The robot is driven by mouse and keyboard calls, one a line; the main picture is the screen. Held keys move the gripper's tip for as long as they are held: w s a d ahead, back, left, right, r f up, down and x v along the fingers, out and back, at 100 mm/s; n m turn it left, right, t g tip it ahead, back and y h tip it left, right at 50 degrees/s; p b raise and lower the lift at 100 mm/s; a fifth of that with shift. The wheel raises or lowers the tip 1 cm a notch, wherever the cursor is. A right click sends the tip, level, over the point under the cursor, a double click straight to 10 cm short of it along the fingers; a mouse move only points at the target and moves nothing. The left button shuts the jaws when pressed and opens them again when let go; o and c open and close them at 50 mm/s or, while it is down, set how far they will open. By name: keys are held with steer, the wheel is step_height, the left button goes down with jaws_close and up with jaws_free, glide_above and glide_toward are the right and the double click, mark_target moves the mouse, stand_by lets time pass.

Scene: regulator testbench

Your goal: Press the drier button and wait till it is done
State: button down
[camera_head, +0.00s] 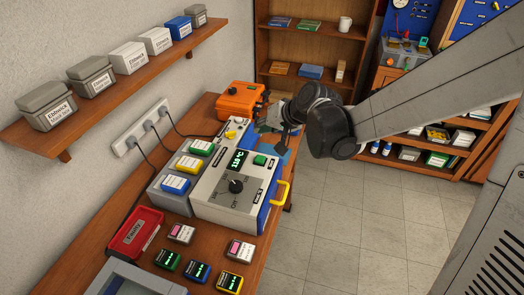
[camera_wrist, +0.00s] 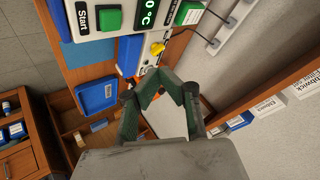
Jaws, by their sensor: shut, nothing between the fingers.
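The drier (camera_head: 218,196) is a white box with blue sides on the bench. Its lit display (camera_head: 237,162) reads about 118 °C in the head view; only part of it shows in the wrist view (camera_wrist: 148,12). The green button (camera_head: 260,160) is right of the display; in the wrist view the green button (camera_wrist: 110,18) sits beside the word Start. I cannot tell whether it is pressed in. A black dial (camera_head: 236,185) is on the panel. My gripper (camera_wrist: 160,87) is shut and empty, apart from the button, beyond the drier near the bench's far end.
An orange case (camera_head: 240,101) stands at the bench's far end near my gripper. Coloured modules (camera_head: 187,164) sit left of the drier; a red tray (camera_head: 137,232) and several small modules lie in front. A shelf of boxes (camera_head: 94,76) hangs on the wall. The floor at right is clear.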

mark_target(261, 158)
steer(key=shift+f, duration=0.1)
steer(key=shift+f+b, duration=3.15)
steer(key=shift+f, duration=1.15)
steer(key=shift+f, duration=0.1)
steer(key=shift+f+b, duration=0.35)
steer(key=shift+b, duration=0.2)
steer(key=shift+f+b, duration=0.45)
steer(key=shift+r, duration=0.1)
steer(key=shift+r+p, duration=0.5)
steer(key=shift+r, duration=0.3)
steer(key=shift+r, duration=0.1)
